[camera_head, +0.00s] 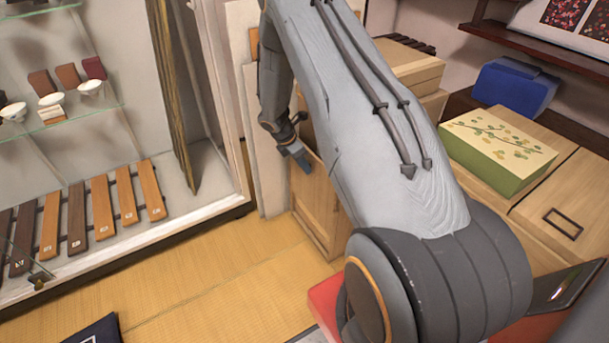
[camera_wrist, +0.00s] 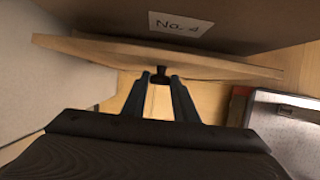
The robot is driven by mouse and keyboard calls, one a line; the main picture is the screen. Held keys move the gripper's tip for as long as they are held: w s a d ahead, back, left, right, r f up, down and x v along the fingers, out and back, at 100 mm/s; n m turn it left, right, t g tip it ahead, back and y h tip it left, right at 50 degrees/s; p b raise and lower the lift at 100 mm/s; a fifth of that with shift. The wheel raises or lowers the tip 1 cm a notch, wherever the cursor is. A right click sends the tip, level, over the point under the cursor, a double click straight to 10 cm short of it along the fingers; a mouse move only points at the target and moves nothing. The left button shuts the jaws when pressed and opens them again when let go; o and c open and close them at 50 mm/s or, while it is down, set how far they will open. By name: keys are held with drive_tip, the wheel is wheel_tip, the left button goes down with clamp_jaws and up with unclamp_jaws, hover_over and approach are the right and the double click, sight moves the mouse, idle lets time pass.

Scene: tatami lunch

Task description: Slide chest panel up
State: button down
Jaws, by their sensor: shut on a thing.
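A wooden chest (camera_head: 318,205) stands on the tatami, partly hidden behind my arm. My gripper (camera_head: 303,164) is at the upper part of its front. In the wrist view my gripper (camera_wrist: 161,78) is shut on a small dark knob (camera_wrist: 161,69) on a thin wooden panel (camera_wrist: 215,65). The panel runs across the picture, and a pale wooden surface shows below it. How far the panel is raised cannot be told.
A label "No. 4" (camera_wrist: 181,25) is on a brown surface close above the panel. A glass display case (camera_head: 120,230) stands at left. A green patterned box (camera_head: 497,148) sits on a wooden cabinet at right. A red object (camera_head: 325,300) lies near the chest. Tatami floor (camera_head: 215,285) is open at front.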

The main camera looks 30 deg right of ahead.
wheel_tip(320, 180, up, 11)
drive_tip(key=p, duration=0.5)
drive_tip(key=shift+r, duration=0.1)
drive_tip(key=c, duration=1.4)
unclamp_jaws()
drive_tip(key=shift+c, duration=0.2)
drive_tip(key=v, duration=0.7)
drive_tip(key=shift+a+r, duration=0.25)
drive_tip(key=shift+r, duration=0.1)
